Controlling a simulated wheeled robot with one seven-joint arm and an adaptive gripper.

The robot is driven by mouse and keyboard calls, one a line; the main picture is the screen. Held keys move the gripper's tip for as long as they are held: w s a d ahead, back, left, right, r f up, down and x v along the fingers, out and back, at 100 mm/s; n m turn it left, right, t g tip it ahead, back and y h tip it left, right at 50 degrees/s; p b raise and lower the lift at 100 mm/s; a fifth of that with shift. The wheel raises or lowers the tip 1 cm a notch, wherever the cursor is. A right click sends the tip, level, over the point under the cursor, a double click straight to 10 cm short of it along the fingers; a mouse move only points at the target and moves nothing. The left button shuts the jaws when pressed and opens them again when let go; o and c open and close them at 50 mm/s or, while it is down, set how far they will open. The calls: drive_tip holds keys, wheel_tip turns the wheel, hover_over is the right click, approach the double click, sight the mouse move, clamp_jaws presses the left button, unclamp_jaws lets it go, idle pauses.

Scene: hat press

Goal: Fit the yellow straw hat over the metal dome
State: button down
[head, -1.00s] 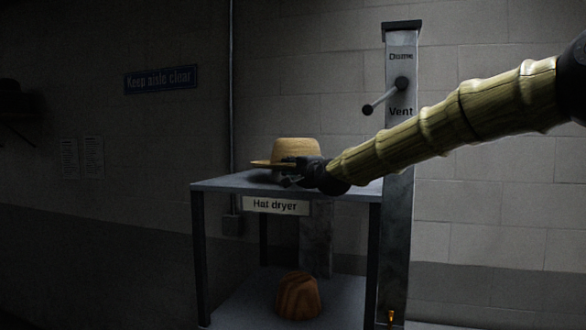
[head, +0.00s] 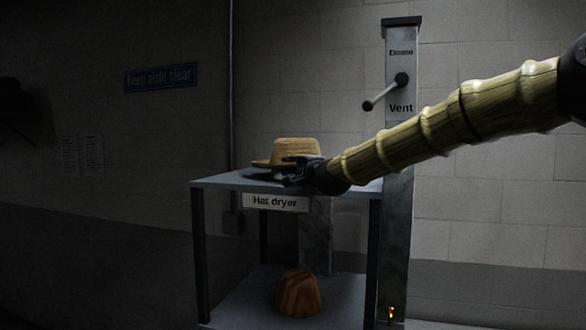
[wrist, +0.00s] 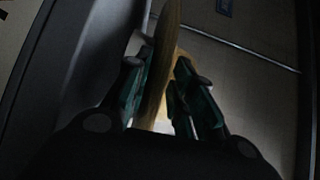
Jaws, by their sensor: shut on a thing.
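The yellow straw hat (head: 297,149) is above the left-middle of the grey dryer table, crown up and slightly tilted. My gripper (head: 297,167) reaches in from the right and is shut on the near right part of its brim. In the wrist view the brim (wrist: 161,65) shows nearly edge-on between the two fingers (wrist: 158,98). No metal dome shows in either view; the hat and my gripper cover that part of the tabletop. I cannot tell whether the brim touches the table.
The table (head: 222,184) bears a "Hat dryer" sign (head: 275,203). A brown wooden block (head: 299,294) stands on its lower shelf. A metal post (head: 398,230) with a "Dome/Vent" lever (head: 385,92) rises at the right, behind my arm. The table's left corner is bare.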

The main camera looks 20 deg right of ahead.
drive_tip(key=c, duration=1.1)
unclamp_jaws()
drive_tip(key=shift+c, duration=0.2)
drive_tip(key=shift+s, duration=0.1)
